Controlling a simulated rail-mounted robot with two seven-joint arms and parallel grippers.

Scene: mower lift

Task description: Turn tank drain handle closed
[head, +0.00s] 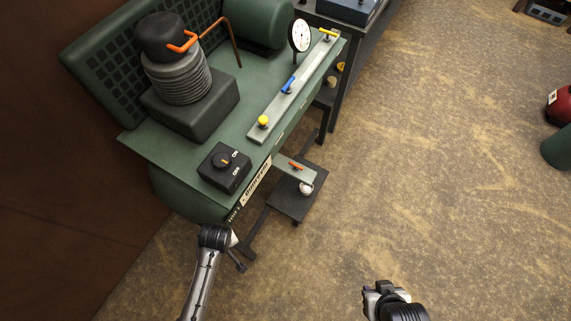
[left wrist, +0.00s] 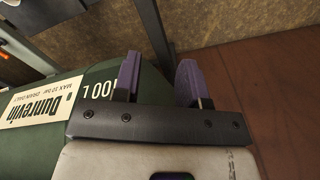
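A small orange-red handle (head: 296,166) lies on a grey plate low beside the compressor's green tank, above a dark platform; it looks like the tank drain handle. A sliver of orange also shows at the left edge of the left wrist view. My left gripper (left wrist: 157,78) is open and empty, its purple fingers near the green tank (left wrist: 60,145) with the Dunrevin label. In the head view my left gripper is mostly hidden behind its own wrist, to the lower left of the handle. My right gripper (head: 369,290) is over bare floor at the bottom; its finger gap does not show clearly.
The green bench top carries a black on/off switch box (head: 224,167), a ribbed compressor pump (head: 178,78), a gauge (head: 300,36) and a rail (head: 270,112) with yellow and blue valves. A white round knob (head: 306,188) sits by the plate.

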